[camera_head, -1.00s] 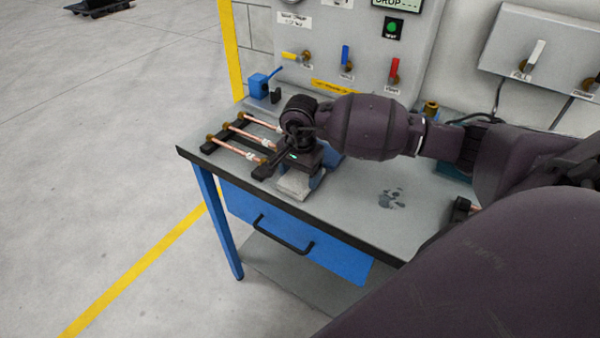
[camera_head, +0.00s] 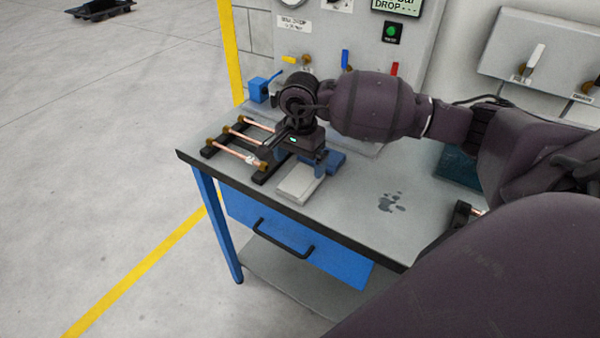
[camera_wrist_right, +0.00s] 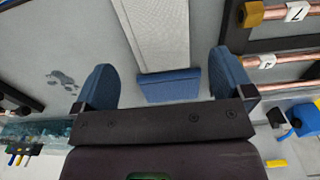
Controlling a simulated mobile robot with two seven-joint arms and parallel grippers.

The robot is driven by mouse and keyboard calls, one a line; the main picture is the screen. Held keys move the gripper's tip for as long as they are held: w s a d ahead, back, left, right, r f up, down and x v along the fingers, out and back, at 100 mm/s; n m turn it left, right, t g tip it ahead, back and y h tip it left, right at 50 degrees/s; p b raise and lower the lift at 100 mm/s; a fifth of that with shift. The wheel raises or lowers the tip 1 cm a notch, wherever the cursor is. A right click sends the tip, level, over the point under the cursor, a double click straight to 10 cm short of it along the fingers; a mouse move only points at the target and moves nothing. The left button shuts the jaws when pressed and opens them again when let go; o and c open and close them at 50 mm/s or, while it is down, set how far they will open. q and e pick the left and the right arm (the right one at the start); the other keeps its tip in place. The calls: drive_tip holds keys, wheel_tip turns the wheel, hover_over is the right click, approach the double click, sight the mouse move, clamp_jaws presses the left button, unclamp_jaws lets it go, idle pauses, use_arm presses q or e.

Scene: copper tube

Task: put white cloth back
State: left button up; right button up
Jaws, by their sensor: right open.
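The white cloth (camera_head: 299,184) lies flat as a pale folded strip near the front edge of the workbench, right of the copper tube rack. In the right wrist view the cloth (camera_wrist_right: 156,34) runs away from the gripper, with a blue piece (camera_wrist_right: 168,86) at its near end. My right gripper (camera_head: 316,168) is just above the cloth's far end, pointing down. In the wrist view its blue fingers (camera_wrist_right: 164,80) are spread, one on each side of the cloth and blue piece, with nothing gripped. My left gripper is not in view.
Copper tubes (camera_head: 238,151) lie on a black rack (camera_head: 268,172) left of the cloth. A blue clamp-like item (camera_head: 259,89) stands behind. A dark wet patch (camera_head: 392,202) marks the bench (camera_head: 350,222) at right. The valve panel (camera_head: 330,35) stands at the back.

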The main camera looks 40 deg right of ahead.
sight(300, 180)
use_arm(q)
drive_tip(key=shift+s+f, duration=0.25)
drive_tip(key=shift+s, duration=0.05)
use_arm(e)
wheel_tip(300, 180, up, 6)
drive_tip(key=shift+r, duration=0.25)
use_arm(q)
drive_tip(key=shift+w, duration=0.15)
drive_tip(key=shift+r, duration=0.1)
